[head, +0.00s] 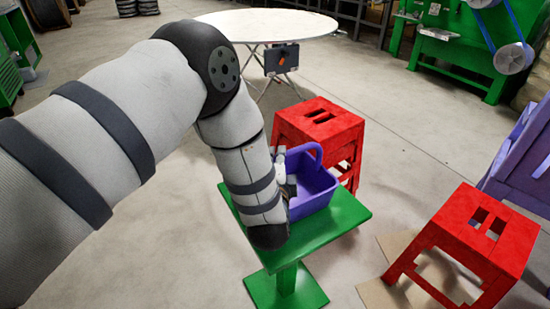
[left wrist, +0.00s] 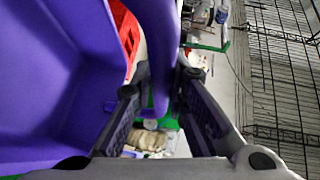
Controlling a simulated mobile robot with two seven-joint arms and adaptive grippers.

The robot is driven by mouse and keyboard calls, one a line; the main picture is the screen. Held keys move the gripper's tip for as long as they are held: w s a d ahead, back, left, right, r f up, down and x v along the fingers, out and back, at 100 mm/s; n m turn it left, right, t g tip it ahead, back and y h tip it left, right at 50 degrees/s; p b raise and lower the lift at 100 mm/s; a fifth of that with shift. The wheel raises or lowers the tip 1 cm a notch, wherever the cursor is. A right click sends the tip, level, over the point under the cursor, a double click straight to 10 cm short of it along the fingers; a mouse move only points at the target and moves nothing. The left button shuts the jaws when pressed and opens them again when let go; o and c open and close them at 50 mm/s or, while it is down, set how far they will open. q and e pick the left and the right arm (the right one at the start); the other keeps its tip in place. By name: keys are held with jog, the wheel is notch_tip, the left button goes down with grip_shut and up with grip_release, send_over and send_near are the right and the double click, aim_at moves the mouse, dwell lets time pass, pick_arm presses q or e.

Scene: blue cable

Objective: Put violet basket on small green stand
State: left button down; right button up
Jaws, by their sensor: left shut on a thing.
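The violet basket (head: 316,192) is upright over the top of the small green stand (head: 338,218). I cannot tell whether its base touches the stand, as my forearm and wrist hide part of both. My left gripper (head: 288,170) is at the basket's left side, shut on its handle. In the left wrist view, the handle passes between the two fingers (left wrist: 157,88), and the violet basket wall (left wrist: 50,80) fills the left side. My right gripper is not in view.
A red stool (head: 318,122) stands close behind the basket. Another red stool (head: 480,232) stands to the right, with a violet object (head: 520,165) beyond it. A white round table (head: 265,24) is at the back. Open floor lies between the stand and the right stool.

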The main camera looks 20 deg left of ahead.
pick_arm(q)
jog(key=c, duration=2)
grip_release()
jog(key=shift+f, duration=0.1)
jog(key=o, duration=0.4)
